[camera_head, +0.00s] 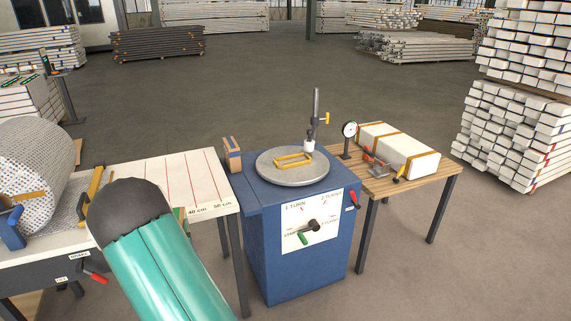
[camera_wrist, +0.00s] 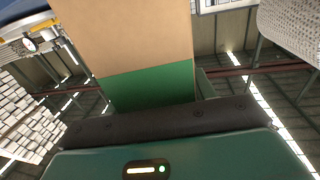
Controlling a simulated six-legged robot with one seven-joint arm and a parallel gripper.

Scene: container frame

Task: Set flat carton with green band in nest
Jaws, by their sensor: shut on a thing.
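The flat carton (camera_wrist: 130,40) is plain brown cardboard with a green band (camera_wrist: 150,86) across its near end, and it fills the upper middle of the wrist view. My gripper (camera_wrist: 185,122) is shut on it at the banded end; the fingertips are largely hidden. In the head view my teal arm covers most of the gripper and carton, with only a sliver of green showing beside it. A yellow rectangular frame, seemingly the nest (camera_head: 294,164), lies empty on the round grey turntable (camera_head: 269,174), to the right of my arm.
The turntable tops a blue cabinet (camera_head: 262,230) with a dial panel. A small brown block (camera_head: 232,154) stands at the cabinet's left corner. A wooden table (camera_head: 432,165) at right bears a white strapped package (camera_head: 398,150) and a gauge.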

